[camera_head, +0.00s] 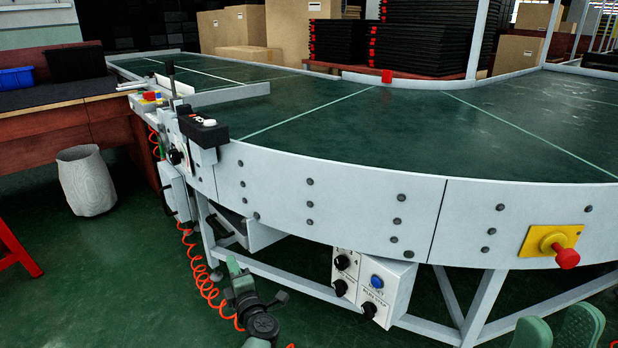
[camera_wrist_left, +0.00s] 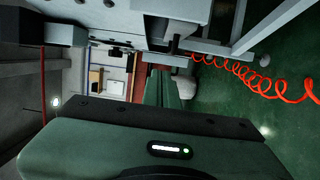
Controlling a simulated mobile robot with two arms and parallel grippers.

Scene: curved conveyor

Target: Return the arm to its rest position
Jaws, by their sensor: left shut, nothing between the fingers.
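My left gripper (camera_head: 234,266) is low in the head view, in front of the conveyor's curved side and below its top surface. It also shows in the left wrist view (camera_wrist_left: 163,80), where its green fingers are together with nothing between them. Two rounded green parts of my own body stand at the bottom right of the head view, cut off by the frame edge. I cannot tell whether they belong to my right gripper.
The conveyor (camera_head: 380,135) has a bare dark green top. A control box (camera_head: 370,287), metal legs and an orange coiled cable (camera_head: 203,285) are close to my left gripper. A red emergency button (camera_head: 566,257) sticks out at right. A grey bin (camera_head: 86,180) stands at left.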

